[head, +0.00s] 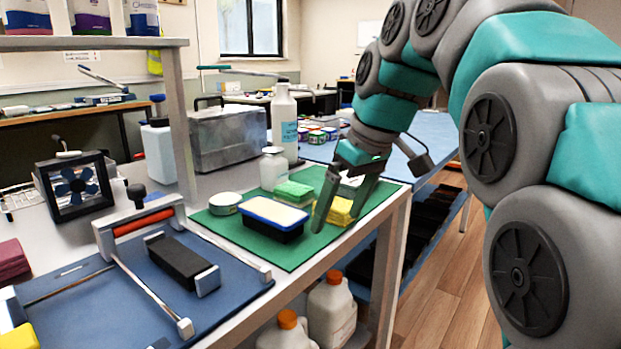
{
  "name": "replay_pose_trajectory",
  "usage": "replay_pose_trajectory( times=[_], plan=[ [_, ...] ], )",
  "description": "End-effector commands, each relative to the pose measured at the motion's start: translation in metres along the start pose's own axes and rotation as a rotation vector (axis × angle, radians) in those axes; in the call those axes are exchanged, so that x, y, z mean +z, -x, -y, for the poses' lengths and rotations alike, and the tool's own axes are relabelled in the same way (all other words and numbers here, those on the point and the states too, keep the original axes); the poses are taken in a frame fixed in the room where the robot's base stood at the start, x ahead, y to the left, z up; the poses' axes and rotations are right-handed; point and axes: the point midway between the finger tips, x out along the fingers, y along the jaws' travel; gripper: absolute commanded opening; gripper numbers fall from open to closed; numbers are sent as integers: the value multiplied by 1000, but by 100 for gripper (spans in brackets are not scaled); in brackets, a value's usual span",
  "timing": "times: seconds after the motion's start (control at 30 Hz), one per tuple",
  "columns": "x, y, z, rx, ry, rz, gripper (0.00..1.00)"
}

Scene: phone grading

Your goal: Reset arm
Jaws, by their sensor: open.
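My gripper (343,205) is at the end of my grey and teal arm, which reaches in from the right. Its two dark fingers point down and are spread apart over the right part of the green mat (292,257). I see nothing held between them. A yellow sponge (342,211) lies behind and between the fingers, partly hidden by them. A blue-and-cream block (274,212) on a black base sits left of the fingers. Whether the fingertips touch the mat or any item I cannot tell.
A green sponge (293,190), a round tin (225,203) and white bottles (284,121) stand near the mat. A blue board (100,306) with a clamp and a black phone-like block (182,262) lies at left. A metal box (228,137) stands behind. Wooden floor (445,270) is open at right.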

Motion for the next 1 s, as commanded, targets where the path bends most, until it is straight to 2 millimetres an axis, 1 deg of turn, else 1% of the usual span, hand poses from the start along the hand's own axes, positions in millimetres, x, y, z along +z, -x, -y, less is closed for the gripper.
replay_pose_trajectory(
  times=[0.17, 0.27, 0.47, 0.5, 0.57, 0.7, 0.77, 0.8, 0.9, 1.0],
  plan=[
    [33, -20, 4, -3, -110, 46, 100],
    [61, -38, 8, 0, -195, 85, 100],
    [129, -75, 21, 19, -367, 171, 100],
    [144, -83, 26, 22, -400, 191, 100],
    [166, -95, 30, 31, -446, 218, 100],
    [219, -122, 46, 55, -546, 282, 100],
    [243, -133, 54, 69, -584, 309, 100],
    [259, -140, 60, 75, -609, 329, 100],
    [295, -157, 72, 95, -661, 370, 100],
    [325, -170, 83, 112, -701, 404, 100]
  ],
)
